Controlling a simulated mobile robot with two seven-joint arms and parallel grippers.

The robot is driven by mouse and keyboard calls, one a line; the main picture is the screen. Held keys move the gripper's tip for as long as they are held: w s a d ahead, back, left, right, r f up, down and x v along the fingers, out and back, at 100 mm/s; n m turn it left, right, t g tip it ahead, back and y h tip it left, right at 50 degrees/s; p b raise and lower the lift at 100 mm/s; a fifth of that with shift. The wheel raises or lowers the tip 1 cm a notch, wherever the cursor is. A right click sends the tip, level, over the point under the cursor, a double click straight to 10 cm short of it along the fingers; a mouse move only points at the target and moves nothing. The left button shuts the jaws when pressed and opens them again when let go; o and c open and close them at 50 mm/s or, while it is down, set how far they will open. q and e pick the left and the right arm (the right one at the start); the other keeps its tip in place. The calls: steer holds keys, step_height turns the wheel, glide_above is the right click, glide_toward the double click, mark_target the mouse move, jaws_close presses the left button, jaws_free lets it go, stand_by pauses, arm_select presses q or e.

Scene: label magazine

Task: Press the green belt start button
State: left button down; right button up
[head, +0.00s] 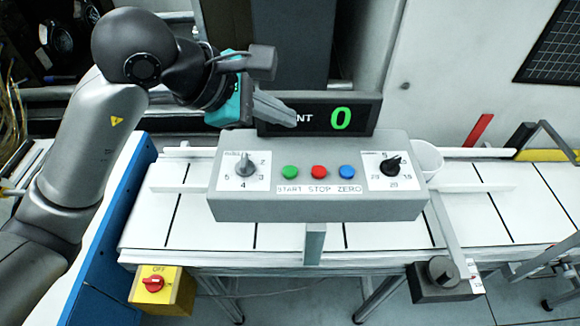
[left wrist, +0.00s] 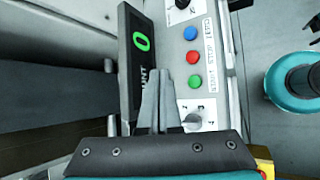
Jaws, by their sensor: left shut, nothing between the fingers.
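The green start button (head: 290,172) sits on the sloped face of a grey control box (head: 318,208), left of a red stop button (head: 319,172) and a blue zero button (head: 347,172). The green button also shows in the left wrist view (left wrist: 195,81), to the right of the fingertips. My left gripper (head: 290,119) is shut and empty. It is above the back edge of the box, in front of the counter display, apart from the green button. In the left wrist view its fingers (left wrist: 157,75) lie close together. My right gripper is not seen.
A counter display (head: 342,118) reading 0 stands behind the box. A selector knob (head: 245,167) is at the box's left and a black dial (head: 390,165) at its right. The white belt (head: 180,225) runs below. A yellow box with a red switch (head: 153,284) is at front left.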

arm_select(q)
steer(key=shift+f, duration=0.1)
steer(key=b, duration=0.5)
glide_above(283, 172)
step_height(283, 172, down, 7)
steer(key=shift+f, duration=0.2)
steer(key=shift+d+f+b, duration=0.1)
steer(key=shift+f+b, duration=0.5)
steer(key=shift+b, duration=0.1)
steer(key=shift+f, duration=0.1)
stand_by(1.1)
steer(key=shift+f+b, duration=0.35)
steer(key=shift+b, duration=0.25)
